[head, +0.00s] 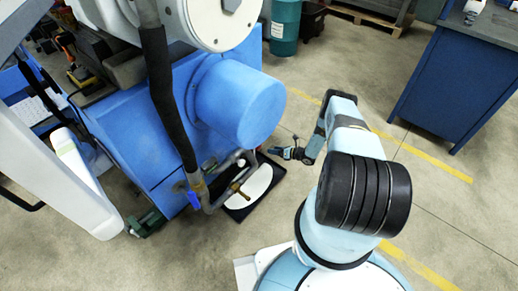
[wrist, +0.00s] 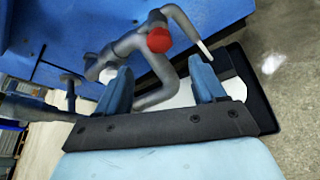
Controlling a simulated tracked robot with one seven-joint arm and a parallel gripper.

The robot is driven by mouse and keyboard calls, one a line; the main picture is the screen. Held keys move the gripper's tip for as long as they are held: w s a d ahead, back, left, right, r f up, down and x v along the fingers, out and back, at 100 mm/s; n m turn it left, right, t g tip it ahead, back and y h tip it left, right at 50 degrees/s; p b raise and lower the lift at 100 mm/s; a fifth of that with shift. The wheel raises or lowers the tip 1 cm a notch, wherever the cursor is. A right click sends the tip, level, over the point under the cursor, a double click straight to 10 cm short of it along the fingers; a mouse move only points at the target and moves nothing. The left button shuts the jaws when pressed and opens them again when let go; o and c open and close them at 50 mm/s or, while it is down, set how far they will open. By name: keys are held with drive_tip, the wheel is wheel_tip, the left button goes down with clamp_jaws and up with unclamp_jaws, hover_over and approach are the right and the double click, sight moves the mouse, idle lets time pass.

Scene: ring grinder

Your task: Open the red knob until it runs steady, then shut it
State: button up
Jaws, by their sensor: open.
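The red knob (wrist: 159,40) shows in the wrist view on bent grey pipework (wrist: 180,20), beside the blue machine body (wrist: 90,20). It lies ahead of my fingertips, between them from side to side, and looks apart from them. My gripper (wrist: 162,80) is open, with two blue fingers and nothing between them. In the head view my gripper (head: 274,151) is to the right of the pipework (head: 232,178), low beside the blue machine (head: 140,120). I cannot make out the red knob in the head view.
A black-rimmed tray (head: 240,214) with a white inside lies on the floor below the pipework. A dark hose (head: 162,90) hangs down to a blue-handled fitting (head: 194,200). A blue workbench (head: 455,85) stands at right. The floor between is mostly clear.

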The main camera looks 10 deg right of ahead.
sight(260, 148)
drive_tip(key=x, duration=1.1)
drive_tip(key=c, duration=1)
